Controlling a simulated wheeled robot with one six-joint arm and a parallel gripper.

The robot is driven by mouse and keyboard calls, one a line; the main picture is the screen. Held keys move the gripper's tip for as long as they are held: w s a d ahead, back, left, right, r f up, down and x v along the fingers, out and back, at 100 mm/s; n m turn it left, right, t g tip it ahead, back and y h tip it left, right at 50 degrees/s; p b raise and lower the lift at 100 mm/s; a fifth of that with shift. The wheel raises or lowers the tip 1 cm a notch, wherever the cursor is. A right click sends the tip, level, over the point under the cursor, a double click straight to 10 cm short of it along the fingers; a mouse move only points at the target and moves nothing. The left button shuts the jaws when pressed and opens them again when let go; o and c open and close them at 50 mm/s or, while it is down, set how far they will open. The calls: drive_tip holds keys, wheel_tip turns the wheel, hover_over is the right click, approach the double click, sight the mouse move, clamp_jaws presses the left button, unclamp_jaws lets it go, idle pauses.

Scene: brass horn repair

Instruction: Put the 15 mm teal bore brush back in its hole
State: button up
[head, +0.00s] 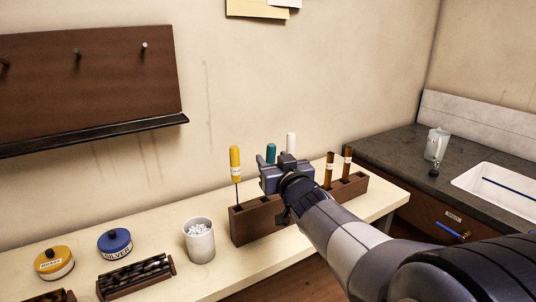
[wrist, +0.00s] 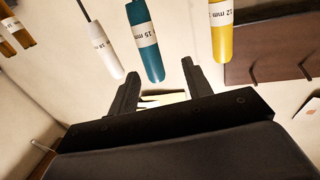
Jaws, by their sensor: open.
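The 15 mm teal bore brush (head: 271,152) shows only its handle top behind my gripper in the head view. In the wrist view its labelled teal handle (wrist: 147,42) is upright in line with its neighbours, its end appearing between my open fingertips (wrist: 159,70), not clasped. My gripper (head: 284,172) is over the middle of the dark wooden rack (head: 256,223), close to the teal handle. The brush's shaft and lower end are hidden, so I cannot tell whether it sits in a hole.
A yellow 12 mm brush (head: 235,163) stands left in the rack, a white-handled one (head: 291,142) beside the teal, and two amber-brown ones (head: 329,170) at right. A white cup (head: 200,241), yellow tin (head: 54,262) and blue tin (head: 115,242) are on the bench to the left.

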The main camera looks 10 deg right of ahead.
sight(269, 154)
drive_tip(key=shift+s+d, duration=0.2)
drive_tip(key=shift+s, duration=1.75)
drive_tip(key=shift+w, duration=0.15)
drive_tip(key=w, duration=0.6)
drive_tip(key=w+a, duration=0.1)
drive_tip(key=w, duration=0.3)
drive_tip(key=shift+w+a+r+p, duration=0.1)
drive_tip(key=shift+w+r+p, duration=0.25)
drive_tip(key=shift+p, duration=0.25)
drive_tip(key=shift+s+r, duration=0.1)
drive_tip(key=shift+r, duration=0.05)
